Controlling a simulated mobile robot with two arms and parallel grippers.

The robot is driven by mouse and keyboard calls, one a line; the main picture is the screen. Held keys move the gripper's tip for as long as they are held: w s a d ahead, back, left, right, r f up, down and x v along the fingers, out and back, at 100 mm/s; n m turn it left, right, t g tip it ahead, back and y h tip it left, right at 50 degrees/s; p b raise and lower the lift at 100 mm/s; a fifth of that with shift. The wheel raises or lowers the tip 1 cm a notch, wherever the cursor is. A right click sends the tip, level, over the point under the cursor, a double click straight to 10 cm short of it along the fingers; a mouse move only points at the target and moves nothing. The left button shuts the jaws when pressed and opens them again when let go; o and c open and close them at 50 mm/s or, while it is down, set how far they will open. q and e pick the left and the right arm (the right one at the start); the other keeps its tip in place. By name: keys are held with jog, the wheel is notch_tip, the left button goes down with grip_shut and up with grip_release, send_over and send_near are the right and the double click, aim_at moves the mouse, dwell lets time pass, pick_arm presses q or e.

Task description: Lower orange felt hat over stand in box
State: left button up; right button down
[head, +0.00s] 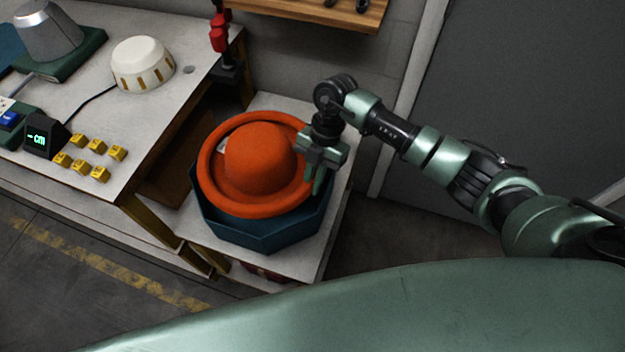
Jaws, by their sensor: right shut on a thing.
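The orange felt hat (260,157), with a round crown and an upturned brim, is level over the dark blue eight-sided box (262,236). The box stands on a low white table. My right gripper (316,180) points down at the right side of the hat's brim and is shut on it. The hat covers most of the box's opening. The stand inside is hidden, and I cannot tell whether the hat touches it. My left gripper is not in view.
A white bench (150,180) at the left holds a cream dome (142,64), a grey hat form (48,30), a small display (42,138) and several yellow tags (100,174). A red clamp-like part (219,34) stands behind. A wooden shelf (320,12) hangs above.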

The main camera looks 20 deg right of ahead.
jog(key=shift+f, duration=0.65)
notch_tip(320, 180, down, 3)
jog(key=b, duration=0.2)
jog(key=shift+f+b, duration=0.2)
jog(key=shift+b, duration=0.1)
jog(key=shift+f+b, duration=1.8)
jog(key=shift+f, duration=1)
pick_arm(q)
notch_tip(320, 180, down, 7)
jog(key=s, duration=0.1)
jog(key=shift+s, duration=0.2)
pick_arm(e)
jog(key=shift+f, duration=0.15)
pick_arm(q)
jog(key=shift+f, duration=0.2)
pick_arm(e)
jog(key=shift+f, duration=0.3)
jog(key=shift+s+f, duration=0.15)
jog(key=shift+f, duration=0.05)
